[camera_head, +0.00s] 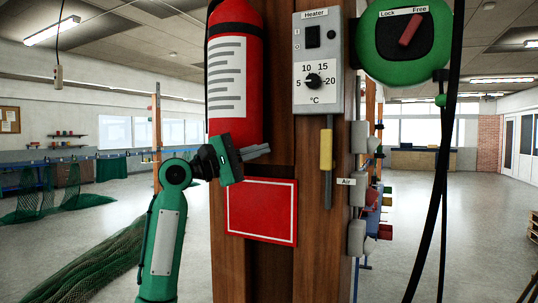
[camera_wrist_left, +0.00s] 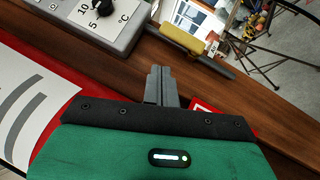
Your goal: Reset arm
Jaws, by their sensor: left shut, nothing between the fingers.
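My left arm, green and black, comes up from the lower left in the head view. Its gripper (camera_head: 257,152) is shut and empty, its fingers pointing right in front of a wooden post (camera_head: 310,230). In the wrist view the closed fingers (camera_wrist_left: 160,88) show side by side over the wood. The gripper is just below a red fire extinguisher (camera_head: 235,60) and just above a red panel with a white border (camera_head: 262,210). I cannot tell whether it touches the post. My right gripper is not in view.
The post bears a heater box (camera_head: 318,60) with switch and dial, a yellow-handled tool (camera_head: 326,150), and grey air fittings (camera_head: 357,238). A green reel (camera_head: 405,45) with a red lever hangs upper right, black hoses below. Green netting (camera_head: 95,260) lies lower left. Open floor lies right.

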